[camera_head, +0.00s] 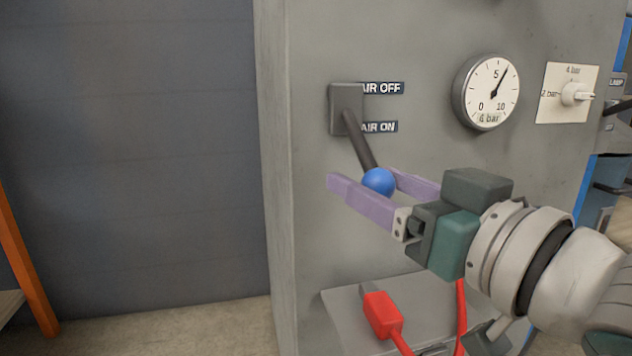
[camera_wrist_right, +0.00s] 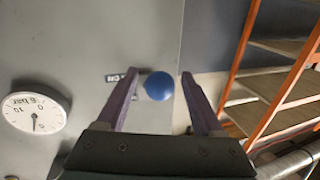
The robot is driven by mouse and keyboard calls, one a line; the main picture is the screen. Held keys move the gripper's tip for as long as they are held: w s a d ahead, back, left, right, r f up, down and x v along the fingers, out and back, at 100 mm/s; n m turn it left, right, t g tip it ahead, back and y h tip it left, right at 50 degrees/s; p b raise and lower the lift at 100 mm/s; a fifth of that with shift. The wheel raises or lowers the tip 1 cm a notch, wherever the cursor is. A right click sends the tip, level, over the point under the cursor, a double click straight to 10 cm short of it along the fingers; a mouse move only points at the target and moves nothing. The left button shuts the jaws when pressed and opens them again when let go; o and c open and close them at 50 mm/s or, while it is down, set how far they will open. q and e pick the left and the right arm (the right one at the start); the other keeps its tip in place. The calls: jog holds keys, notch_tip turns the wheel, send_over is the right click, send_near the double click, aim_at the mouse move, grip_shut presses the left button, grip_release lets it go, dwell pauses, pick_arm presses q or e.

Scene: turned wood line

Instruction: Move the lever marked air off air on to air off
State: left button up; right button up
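The air lever (camera_head: 359,141) has a dark stem with a blue ball knob (camera_head: 379,182) and comes out of a grey block (camera_head: 346,110) on the grey panel. The stem slants down, on the side of the AIR ON label (camera_head: 379,127); the AIR OFF label (camera_head: 382,88) is above. My right gripper (camera_head: 362,178) is open, its purple fingers on either side of the knob. In the right wrist view the knob (camera_wrist_right: 158,86) sits between the fingers with a gap to each. My left gripper is not in view.
A round gauge (camera_head: 487,92) and a white plate with a knob (camera_head: 567,94) are to the right on the panel. A red handle (camera_head: 382,314) with red cable is below. An orange-framed shelf (camera_wrist_right: 278,85) stands beyond the panel edge.

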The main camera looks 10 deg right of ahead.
grip_shut()
dwell(0.3)
dwell(0.9)
